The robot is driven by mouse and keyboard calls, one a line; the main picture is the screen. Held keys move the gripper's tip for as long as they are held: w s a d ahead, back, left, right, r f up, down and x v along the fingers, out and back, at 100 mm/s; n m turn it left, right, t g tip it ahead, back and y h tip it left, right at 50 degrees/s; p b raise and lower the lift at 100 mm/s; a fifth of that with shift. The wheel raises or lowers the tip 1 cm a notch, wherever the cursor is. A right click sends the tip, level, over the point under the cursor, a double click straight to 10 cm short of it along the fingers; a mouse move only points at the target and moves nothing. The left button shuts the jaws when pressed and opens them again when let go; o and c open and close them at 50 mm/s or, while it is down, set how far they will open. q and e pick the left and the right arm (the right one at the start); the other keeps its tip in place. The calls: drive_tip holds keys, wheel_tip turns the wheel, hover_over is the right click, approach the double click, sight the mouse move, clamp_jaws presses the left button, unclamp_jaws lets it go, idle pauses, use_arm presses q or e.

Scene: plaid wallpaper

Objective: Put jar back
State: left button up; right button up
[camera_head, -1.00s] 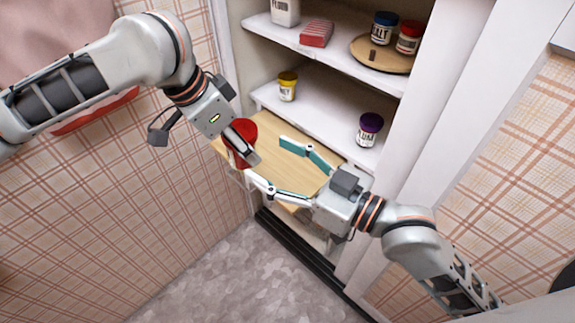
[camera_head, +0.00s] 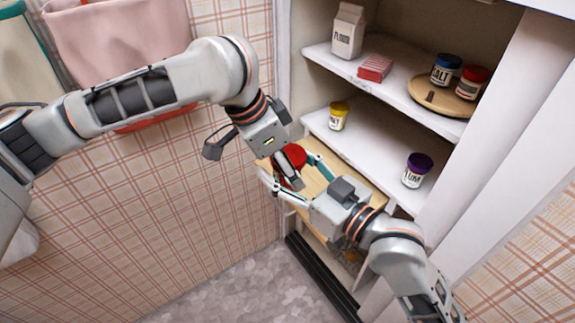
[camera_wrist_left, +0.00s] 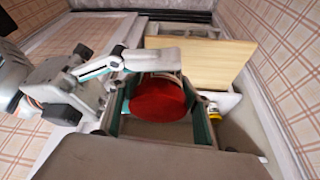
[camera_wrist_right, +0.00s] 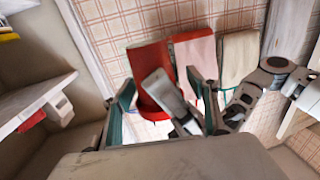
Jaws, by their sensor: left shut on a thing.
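A jar with a red lid (camera_head: 293,154) is over the wooden board at the cabinet's front. My left gripper (camera_head: 286,174) is shut on it from above. In the left wrist view, the red lid (camera_wrist_left: 160,98) sits between its teal-padded fingers, and most of the jar's body is hidden. My right gripper (camera_head: 290,169) reaches in from the lower right, its spread fingers on either side of the jar and the left fingers. In the right wrist view, the left gripper's grey finger shows between the right fingers (camera_wrist_right: 165,98). I cannot tell whether the right fingers touch the jar.
The wooden board (camera_head: 318,183) juts out below the shelves. The middle shelf (camera_head: 370,148) holds a yellow-lidded jar (camera_head: 339,116) and a purple-lidded jar (camera_head: 417,170), with free room between. Above are a flour carton (camera_head: 348,31), a red packet (camera_head: 375,67) and a round tray (camera_head: 424,99) with two jars.

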drive_tip(key=c, duration=1.1)
use_arm(q)
drive_tip(key=o, duration=1.5)
drive_tip(key=shift+c, duration=0.2)
use_arm(e)
drive_tip(key=shift+r, duration=0.1)
use_arm(q)
drive_tip(key=shift+r, duration=0.1)
